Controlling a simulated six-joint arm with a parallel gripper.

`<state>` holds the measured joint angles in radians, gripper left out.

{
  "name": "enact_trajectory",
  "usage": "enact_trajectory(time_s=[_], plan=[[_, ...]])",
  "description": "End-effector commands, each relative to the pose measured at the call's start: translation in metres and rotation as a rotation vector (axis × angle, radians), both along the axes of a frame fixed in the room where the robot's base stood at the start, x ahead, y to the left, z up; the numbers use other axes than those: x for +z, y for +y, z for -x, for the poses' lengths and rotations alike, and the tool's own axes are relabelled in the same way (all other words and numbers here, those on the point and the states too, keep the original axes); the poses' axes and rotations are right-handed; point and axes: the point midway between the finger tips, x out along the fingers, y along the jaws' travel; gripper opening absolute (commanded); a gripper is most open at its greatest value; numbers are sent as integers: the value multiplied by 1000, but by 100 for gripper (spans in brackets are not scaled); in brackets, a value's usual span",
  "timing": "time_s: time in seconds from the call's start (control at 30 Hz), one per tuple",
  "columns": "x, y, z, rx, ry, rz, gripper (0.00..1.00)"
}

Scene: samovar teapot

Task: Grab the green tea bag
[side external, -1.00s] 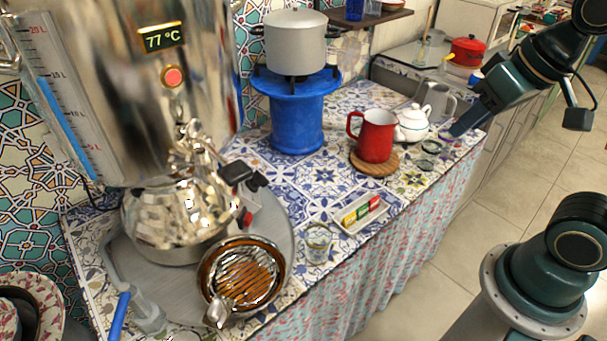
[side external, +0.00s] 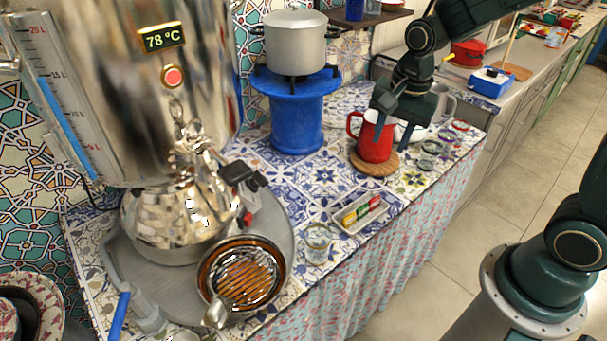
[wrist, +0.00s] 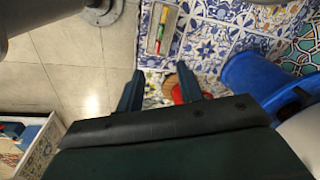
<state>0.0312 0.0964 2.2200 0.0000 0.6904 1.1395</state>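A small white tray (side external: 343,228) on the tiled counter holds tea bags in a row. The tray also shows at the top of the wrist view (wrist: 150,40), where the bags are small. My gripper (side external: 394,137) is above the counter by the red mug, behind and above the tray. Its two fingers are spread apart with nothing between them in the wrist view (wrist: 158,85).
A red mug (side external: 376,137) on a round wooden board (side external: 372,165) stands close to my gripper. A white teapot, partly hidden, and small glasses (side external: 430,147) are to its right. A glass (side external: 318,243) stands left of the tray. The large samovar (side external: 130,90) is further left.

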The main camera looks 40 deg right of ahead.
Motion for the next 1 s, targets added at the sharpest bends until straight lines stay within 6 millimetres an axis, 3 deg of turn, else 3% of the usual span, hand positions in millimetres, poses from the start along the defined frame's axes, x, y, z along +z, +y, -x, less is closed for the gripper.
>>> enact_trajectory(time_s=[0.2,0.43,1.0], plan=[[-44,-3,-22,-217,71,-23,37],[-79,-5,-34,-391,119,-32,37],[-102,-5,-37,-445,135,-34,37]])
